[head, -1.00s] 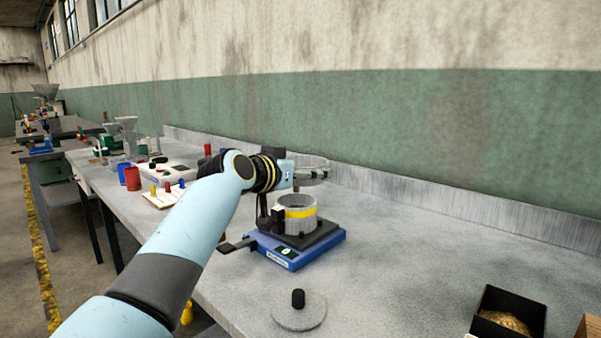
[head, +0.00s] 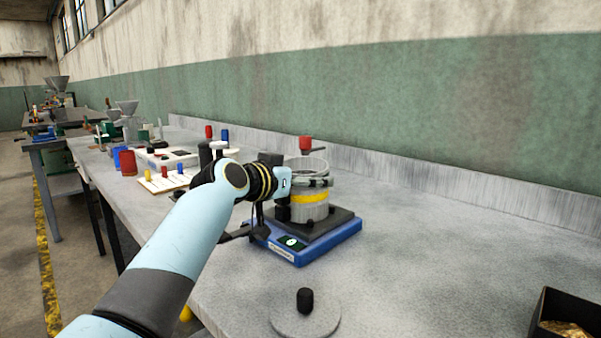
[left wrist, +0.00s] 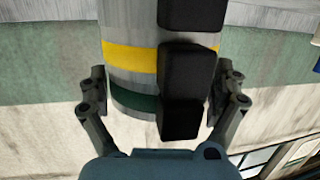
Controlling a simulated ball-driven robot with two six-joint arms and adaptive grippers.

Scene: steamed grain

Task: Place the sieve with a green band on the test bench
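The sieve with a green band (left wrist: 133,103) is a grey metal ring; in the head view its upper rim (head: 305,161) shows above my left gripper. It sits directly against a yellow-banded sieve (head: 309,198), lower in the same stack; the yellow band also shows in the wrist view (left wrist: 130,57). This stack stands on a blue-based device (head: 315,244) with a black top. My left gripper (head: 315,183) reaches in horizontally, its fingers on both sides of the green-banded sieve, seemingly touching it. Black blocks (left wrist: 182,70) hide part of the bands. My right gripper is not in view.
A round grey disc with a black knob (head: 305,315) lies on the bench (head: 440,250) in front. A black box with grain (head: 565,325) is at the lower right. Coloured containers (head: 127,162) and a rack stand to the left. The bench right of the device is clear.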

